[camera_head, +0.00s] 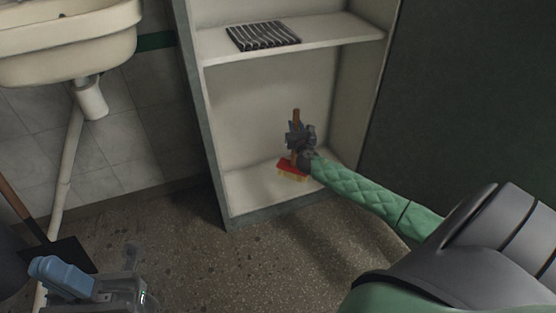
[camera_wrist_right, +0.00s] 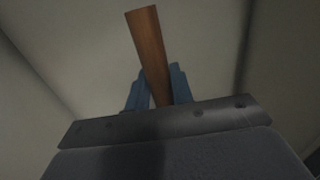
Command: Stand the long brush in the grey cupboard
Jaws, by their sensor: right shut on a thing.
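The grey cupboard (camera_head: 205,130) stands open-fronted, with a pale interior and one shelf across its upper part. The long brush has a brown wooden handle, a red head (camera_head: 287,165) and yellow bristles. It is inside the lower compartment, handle up, nearly upright. My right gripper (camera_head: 297,139) is shut around the handle above the head. In the right wrist view the handle (camera_wrist_right: 150,50) stands between the blue fingers. The bristles are at or just above the cupboard's bottom board; contact is unclear. My left gripper (camera_head: 60,277) is low at the left, away from the cupboard; its jaw opening is unclear.
A dark grill grate (camera_head: 263,36) lies on the shelf (camera_head: 335,32) above the brush. A cream sink (camera_head: 65,45) with a white drain pipe is at the left. A dark shovel (camera_head: 62,257) with a wooden handle leans below it. The speckled floor before the cupboard is clear.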

